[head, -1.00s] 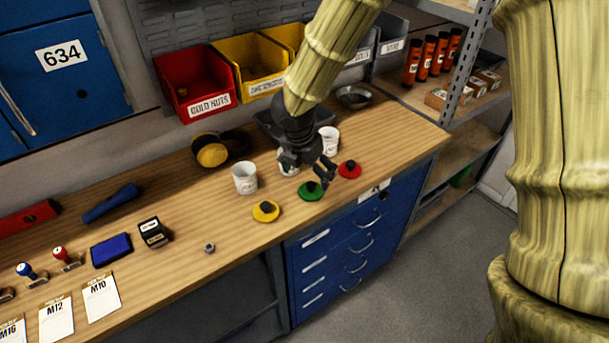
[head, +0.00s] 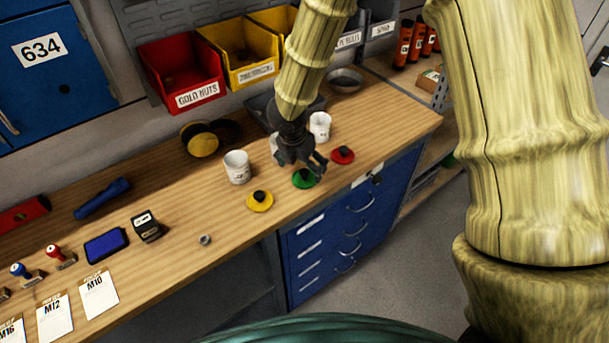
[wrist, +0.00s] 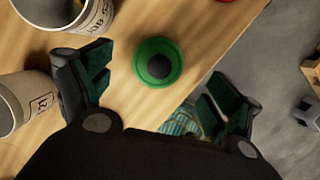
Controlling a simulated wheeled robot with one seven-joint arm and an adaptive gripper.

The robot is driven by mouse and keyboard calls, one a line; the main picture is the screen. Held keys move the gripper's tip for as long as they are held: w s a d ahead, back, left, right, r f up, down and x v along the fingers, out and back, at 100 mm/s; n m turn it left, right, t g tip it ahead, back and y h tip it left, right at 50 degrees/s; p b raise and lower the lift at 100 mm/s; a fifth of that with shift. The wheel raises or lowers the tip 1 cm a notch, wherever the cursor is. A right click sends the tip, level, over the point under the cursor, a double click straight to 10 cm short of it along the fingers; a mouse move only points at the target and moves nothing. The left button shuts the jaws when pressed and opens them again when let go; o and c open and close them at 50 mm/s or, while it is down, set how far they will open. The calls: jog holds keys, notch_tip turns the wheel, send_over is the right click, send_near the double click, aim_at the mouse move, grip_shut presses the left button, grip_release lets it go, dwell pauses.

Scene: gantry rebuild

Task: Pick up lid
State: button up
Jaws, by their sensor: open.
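Three round lids with dark knobs lie on the wooden workbench: a yellow lid (head: 260,202), a green lid (head: 302,181) and a red lid (head: 342,155). My gripper (head: 318,171) is open and empty, just above and beside the green lid in the head view. In the wrist view the green lid (wrist: 158,62) lies ahead of my open fingers (wrist: 152,98), roughly between them and beyond their tips. Its dark knob faces the camera. The red lid shows only as a sliver at the top edge there.
White cups stand behind the lids, one at left (head: 237,167) and one at right (head: 320,126); another is partly hidden by my gripper. In the wrist view, two cups (wrist: 22,103) (wrist: 75,12) are close to my left finger. The bench's front edge is close to the lids.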

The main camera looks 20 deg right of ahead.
aim_at(304, 172)
jog(key=shift+p+x, duration=0.4)
jog(key=shift+x, duration=1.65)
jog(key=c, duration=0.9)
jog(key=shift+c, duration=0.2)
